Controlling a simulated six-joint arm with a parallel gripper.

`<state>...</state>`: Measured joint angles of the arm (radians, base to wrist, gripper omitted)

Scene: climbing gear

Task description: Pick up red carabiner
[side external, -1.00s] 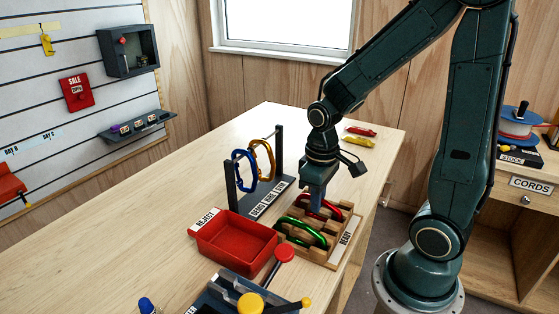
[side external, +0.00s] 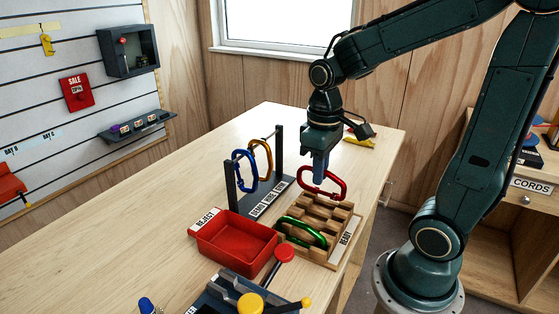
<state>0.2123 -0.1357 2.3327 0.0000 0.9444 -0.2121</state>
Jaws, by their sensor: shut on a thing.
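The red carabiner (side external: 338,194) hangs in the air above the far part of the wooden rack marked READY (side external: 343,241). My gripper (side external: 320,177) points down and is shut on the carabiner's upper side. The carabiner looks clear of the rack's slots. A green carabiner (side external: 318,232) stands in the near part of the same rack, and the slots behind it are empty. The fingertips are partly hidden where they meet the red carabiner.
A red bin marked REJECT (side external: 212,250) is left of the rack. A demo stand (side external: 231,190) holds a blue carabiner (side external: 239,172) and an orange one (side external: 267,160). A device with red and yellow knobs (side external: 250,303) is in front. The left of the table is clear.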

